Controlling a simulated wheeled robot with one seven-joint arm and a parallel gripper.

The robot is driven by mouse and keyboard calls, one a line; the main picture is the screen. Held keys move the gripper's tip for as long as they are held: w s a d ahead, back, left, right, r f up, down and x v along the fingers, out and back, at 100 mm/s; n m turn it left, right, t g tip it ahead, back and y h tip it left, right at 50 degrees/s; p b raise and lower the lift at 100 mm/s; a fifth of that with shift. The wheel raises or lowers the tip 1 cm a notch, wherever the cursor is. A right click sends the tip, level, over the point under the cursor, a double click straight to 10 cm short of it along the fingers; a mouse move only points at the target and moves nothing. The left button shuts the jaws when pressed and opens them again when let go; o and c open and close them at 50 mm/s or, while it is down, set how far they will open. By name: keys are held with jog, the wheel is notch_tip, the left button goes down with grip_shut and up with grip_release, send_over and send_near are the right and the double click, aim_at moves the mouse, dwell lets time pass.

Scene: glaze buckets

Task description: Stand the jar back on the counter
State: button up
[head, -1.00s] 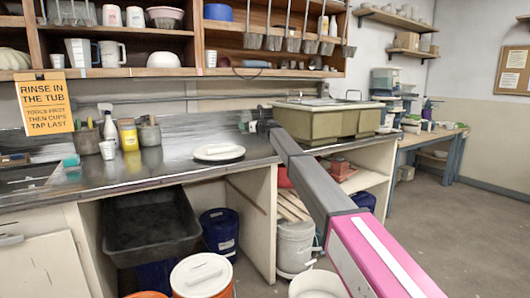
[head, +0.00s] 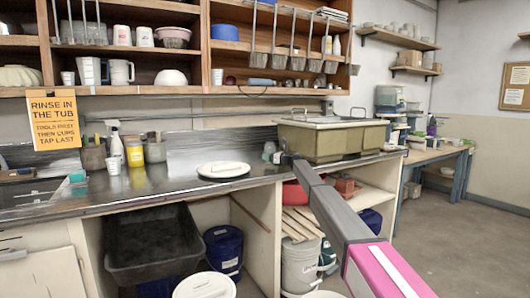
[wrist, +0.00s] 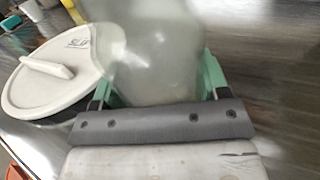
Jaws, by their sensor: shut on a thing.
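The jar (head: 268,150) is pale, clear-looking glass. In the head view it is small, at the far end of my arm, over the back part of the counter (head: 110,192), between the white plate and the olive tub. My gripper (head: 276,157) is shut on it. In the wrist view the jar (wrist: 155,55) is blurred and large between the green fingers of my gripper (wrist: 160,80). It looks roughly upright in the head view. I cannot tell whether its base touches the counter.
A white round lid or plate (head: 223,169) with a handle lies left of the jar. The olive tub (head: 330,141) stands close on the right. A yellow container (head: 135,154) and several cups and tools stand at the back left. Shelves hang above.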

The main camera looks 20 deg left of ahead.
jog(key=shift+d+f, duration=0.15)
jog(key=shift+f, duration=0.7)
jog(key=shift+f, duration=0.15)
jog(key=o, duration=1.2)
jog(key=v, duration=1.1)
jog(key=shift+s, duration=0.15)
jog(key=shift+d, duration=0.4)
